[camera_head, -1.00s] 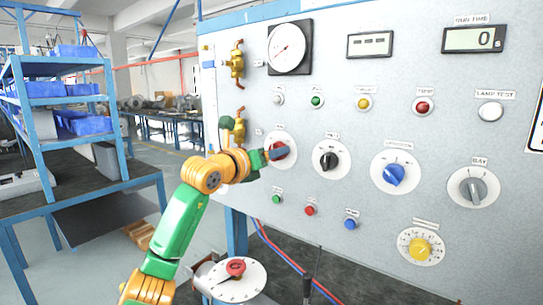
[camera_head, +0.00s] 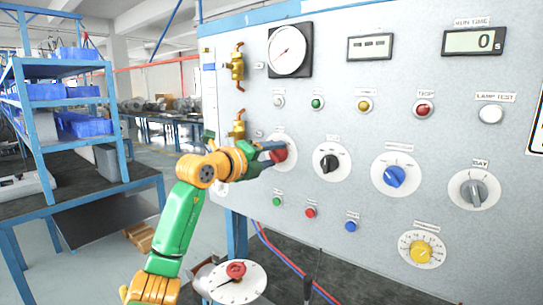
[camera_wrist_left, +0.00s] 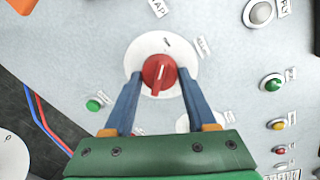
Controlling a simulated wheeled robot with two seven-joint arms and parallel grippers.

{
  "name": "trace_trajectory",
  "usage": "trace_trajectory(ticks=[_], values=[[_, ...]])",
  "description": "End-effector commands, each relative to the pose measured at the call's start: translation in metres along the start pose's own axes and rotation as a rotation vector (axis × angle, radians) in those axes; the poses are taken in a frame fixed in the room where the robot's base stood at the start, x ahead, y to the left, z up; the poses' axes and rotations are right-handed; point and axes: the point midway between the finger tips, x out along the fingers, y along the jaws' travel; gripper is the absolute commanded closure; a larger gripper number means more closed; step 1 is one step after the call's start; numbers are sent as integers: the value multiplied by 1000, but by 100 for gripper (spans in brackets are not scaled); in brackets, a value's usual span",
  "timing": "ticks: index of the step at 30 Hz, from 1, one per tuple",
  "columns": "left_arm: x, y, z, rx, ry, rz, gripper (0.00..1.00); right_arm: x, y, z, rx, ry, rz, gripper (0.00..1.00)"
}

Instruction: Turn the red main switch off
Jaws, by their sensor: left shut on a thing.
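The red main switch (camera_head: 281,155) is a red rotary knob on a round white plate, at the left of the grey panel. In the left wrist view the red knob (camera_wrist_left: 158,75) shows between my two blue fingers, its white pointer line toward the bottom of the picture. My left gripper (camera_head: 273,151) is shut on the knob, one finger on each side; it also shows in the left wrist view (camera_wrist_left: 158,79). The fingers and wrist cover part of the plate in the head view. My right gripper is not in view.
A black knob (camera_head: 328,161), a blue knob (camera_head: 394,175), a grey knob (camera_head: 473,190) and a yellow knob (camera_head: 421,251) sit to the right on the panel. Brass valves (camera_head: 237,67) stick out at the left edge. A white disc with a red handle (camera_head: 236,270) lies below.

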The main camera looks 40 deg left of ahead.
Motion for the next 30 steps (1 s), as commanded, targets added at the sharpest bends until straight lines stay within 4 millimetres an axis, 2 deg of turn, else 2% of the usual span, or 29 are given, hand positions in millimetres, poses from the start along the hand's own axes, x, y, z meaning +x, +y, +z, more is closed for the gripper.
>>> trace_trajectory(ticks=[20, 21, 24, 30], values=[[0, -1, 1, -54, 2, -7, 98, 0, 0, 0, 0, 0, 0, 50], [0, -1, 1, -54, 2, -7, 35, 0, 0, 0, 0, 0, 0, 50], [0, -1, 1, -53, 2, -6, 13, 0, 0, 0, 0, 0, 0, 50], [0, -1, 0, -52, 3, -4, 13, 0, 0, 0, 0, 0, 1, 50]])
